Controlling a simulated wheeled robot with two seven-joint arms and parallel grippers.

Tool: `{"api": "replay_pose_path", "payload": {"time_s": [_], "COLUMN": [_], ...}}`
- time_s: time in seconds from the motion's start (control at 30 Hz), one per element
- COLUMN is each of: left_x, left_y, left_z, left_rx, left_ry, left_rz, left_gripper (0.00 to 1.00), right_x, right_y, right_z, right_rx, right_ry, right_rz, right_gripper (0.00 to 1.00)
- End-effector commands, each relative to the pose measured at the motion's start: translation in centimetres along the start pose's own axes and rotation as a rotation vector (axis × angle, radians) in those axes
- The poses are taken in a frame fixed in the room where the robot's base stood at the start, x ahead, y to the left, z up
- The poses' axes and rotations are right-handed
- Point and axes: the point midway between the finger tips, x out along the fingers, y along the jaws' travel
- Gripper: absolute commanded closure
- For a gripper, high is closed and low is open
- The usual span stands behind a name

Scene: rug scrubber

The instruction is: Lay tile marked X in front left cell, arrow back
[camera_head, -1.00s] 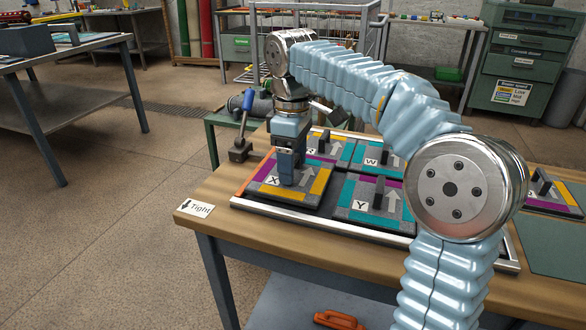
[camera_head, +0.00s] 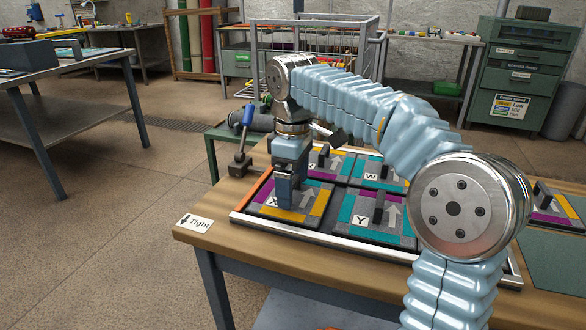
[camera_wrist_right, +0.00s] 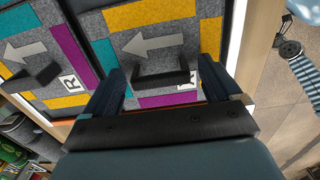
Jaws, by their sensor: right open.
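The tile marked X (camera_head: 306,208) lies in the front left cell of the metal-rimmed tray (camera_head: 330,242) and looks flat. Its grey arrow points to the back in the head view. My right gripper (camera_head: 287,200) is low over this tile. In the right wrist view its fingers (camera_wrist_right: 160,75) stand apart on both sides of the tile's black handle (camera_wrist_right: 165,80), with gaps, and the X label is partly hidden. My left gripper is not in view.
The Y tile (camera_head: 372,218) sits to the right in the front row. The W tile (camera_head: 372,171) and R tile (camera_wrist_right: 35,70) are in the back row. Another tile (camera_head: 556,213) lies right of the tray. A "Tight" card (camera_head: 194,223) is at the table's left corner.

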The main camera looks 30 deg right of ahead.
Motion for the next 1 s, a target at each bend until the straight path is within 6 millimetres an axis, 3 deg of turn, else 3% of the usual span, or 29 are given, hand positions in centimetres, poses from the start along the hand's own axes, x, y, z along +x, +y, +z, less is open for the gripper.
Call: {"api": "replay_pose_path", "payload": {"time_s": [0.17, 0.43, 0.7, 1.0], "left_x": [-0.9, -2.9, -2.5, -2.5], "left_y": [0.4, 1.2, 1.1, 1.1], "left_z": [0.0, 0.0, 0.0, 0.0], "left_rx": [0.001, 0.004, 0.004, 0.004], "left_ry": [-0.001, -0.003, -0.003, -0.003], "left_rz": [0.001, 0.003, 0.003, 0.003], "left_gripper": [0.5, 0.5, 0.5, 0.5], "right_x": [-3.1, -9.7, -11.8, -12.0], "right_y": [0.1, 0.0, 0.0, 0.0], "right_z": [-0.1, -0.1, 0.0, 0.0], "right_rx": [0.0, -0.001, 0.0, 0.0], "right_ry": [0.004, 0.003, 0.0, 0.0], "right_rz": [0.002, 0.002, 0.001, 0.0], "right_gripper": [0.09, 0.09, 0.09, 0.09]}}
